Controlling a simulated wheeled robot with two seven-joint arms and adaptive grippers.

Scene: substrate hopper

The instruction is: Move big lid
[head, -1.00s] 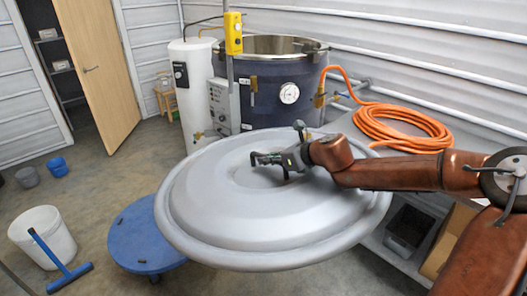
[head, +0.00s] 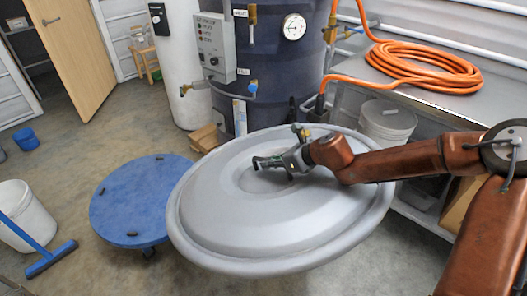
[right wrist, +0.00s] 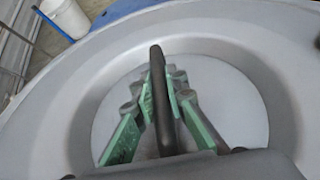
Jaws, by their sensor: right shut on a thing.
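The big lid (head: 250,225) is a wide grey disc with a rolled rim and a raised centre, held in the air in front of me and slightly tilted. My right gripper (head: 268,162) reaches over its middle from the right. In the right wrist view my right gripper (right wrist: 160,95) has its green-padded fingers closed on the dark upright handle (right wrist: 160,85) of the lid (right wrist: 285,70). The dark blue vat (head: 275,70) with a dial stands behind the lid; its top is out of view. My left gripper is not in view.
A round blue dolly (head: 130,205) on casters stands on the floor, left of the lid and partly behind it. A white bucket (head: 18,220) and blue squeegee (head: 45,262) are at far left. A grey bench (head: 430,105) holds an orange hose (head: 425,68) at right.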

